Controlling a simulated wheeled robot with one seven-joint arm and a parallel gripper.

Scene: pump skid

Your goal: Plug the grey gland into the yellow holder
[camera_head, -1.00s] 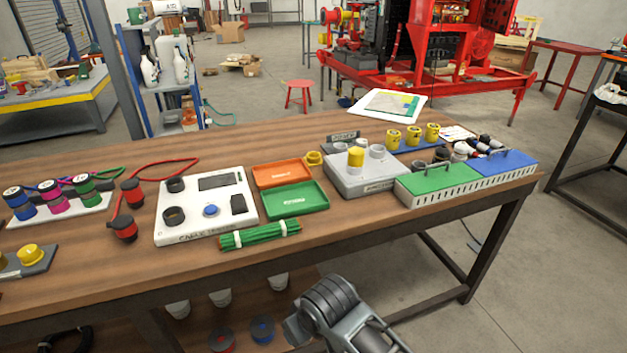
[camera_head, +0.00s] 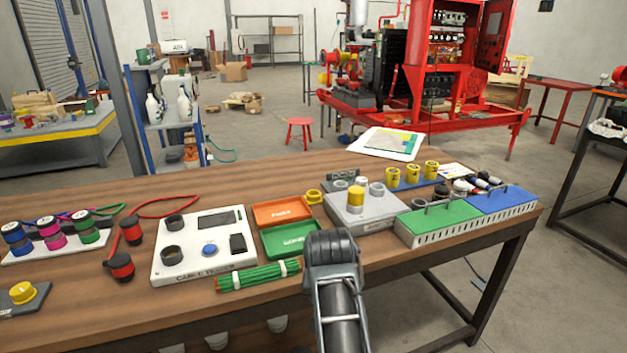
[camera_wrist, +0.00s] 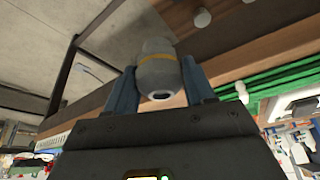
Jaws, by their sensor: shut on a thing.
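In the wrist view my gripper (camera_wrist: 158,72) is shut on a grey gland (camera_wrist: 158,84), a rounded grey piece with a yellow band and a dark hole in its near end. The two fingers press it from either side. In the head view my arm rises in front of the table edge and hides the gland. Yellow items there are a small yellow ring (camera_head: 313,197), a yellow cylinder (camera_head: 356,195) on a grey box (camera_head: 362,215), and a yellow knob-like piece (camera_head: 22,292) on a grey plate at the far left. I cannot tell which is the yellow holder.
A white tester panel (camera_head: 205,262), an orange tray (camera_head: 282,210), a green tray (camera_head: 290,236) and a green bundle (camera_head: 258,275) lie on the table. Green (camera_head: 445,225) and blue (camera_head: 500,204) lidded boxes stand at the right. Several yellow cups (camera_head: 412,173) stand behind.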

